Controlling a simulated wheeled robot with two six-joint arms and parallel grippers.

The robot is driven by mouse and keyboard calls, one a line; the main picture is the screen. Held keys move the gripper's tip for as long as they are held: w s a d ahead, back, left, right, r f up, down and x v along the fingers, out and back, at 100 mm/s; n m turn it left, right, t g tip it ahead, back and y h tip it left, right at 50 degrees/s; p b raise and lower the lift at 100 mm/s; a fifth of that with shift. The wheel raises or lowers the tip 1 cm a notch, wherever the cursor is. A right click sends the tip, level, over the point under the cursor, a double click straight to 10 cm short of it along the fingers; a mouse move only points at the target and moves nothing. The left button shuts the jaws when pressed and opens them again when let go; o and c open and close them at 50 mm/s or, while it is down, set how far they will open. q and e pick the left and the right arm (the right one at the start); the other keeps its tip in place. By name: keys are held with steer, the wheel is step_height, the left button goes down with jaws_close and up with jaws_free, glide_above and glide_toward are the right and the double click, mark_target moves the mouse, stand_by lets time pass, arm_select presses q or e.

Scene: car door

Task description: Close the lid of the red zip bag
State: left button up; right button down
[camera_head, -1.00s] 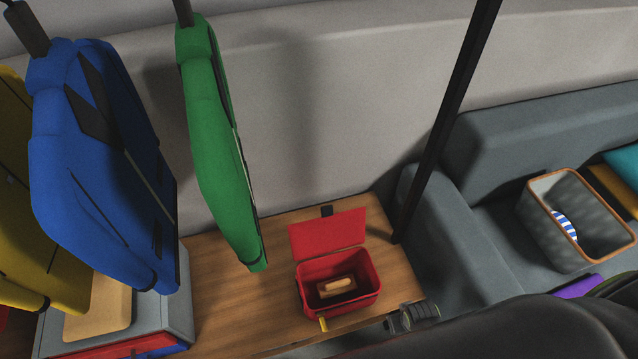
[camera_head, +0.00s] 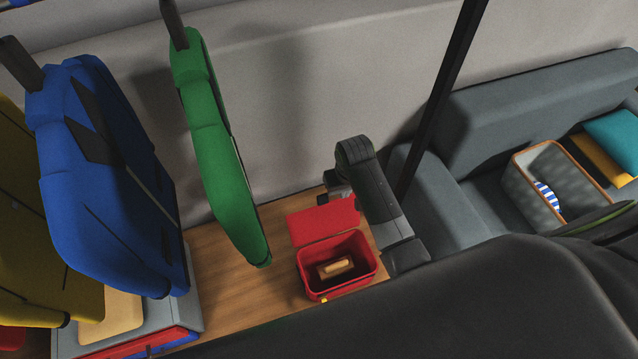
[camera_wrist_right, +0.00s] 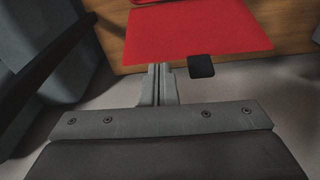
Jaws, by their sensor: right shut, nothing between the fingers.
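The red zip bag (camera_head: 345,291) stands on the wooden bench, open at the top. A small brown item with a tan piece (camera_head: 337,267) lies inside it. Its red lid (camera_head: 318,222) is open and leans back toward the wall. The lid also shows in the right wrist view (camera_wrist_right: 195,32), with a black tab (camera_wrist_right: 201,66) on its edge. My right gripper (camera_head: 330,196) is at the lid's far edge; in the wrist view its shut fingers (camera_wrist_right: 158,78) point at the lid beside the tab. Contact cannot be told. My left gripper is out of view.
A green bag (camera_head: 215,150) and a blue bag (camera_head: 95,190) hang at the left. A dark post (camera_head: 440,95) rises right of the red bag. A grey sofa holds a bin (camera_head: 520,190) at the right. My dark arm covers the lower right.

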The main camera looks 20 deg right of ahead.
steer(key=w+a+r, duration=0.6)
steer(key=w+r, duration=0.1)
steer(key=w, duration=0.1)
steer(key=s+f+p, duration=0.2)
steer(key=s+f, duration=0.1)
steer(key=f, duration=0.6)
steer(key=shift+s+d+n+g+p, duration=0.3)
steer(key=shift+s+g+p, duration=0.05)
steer(key=shift+g+p, duration=0.05)
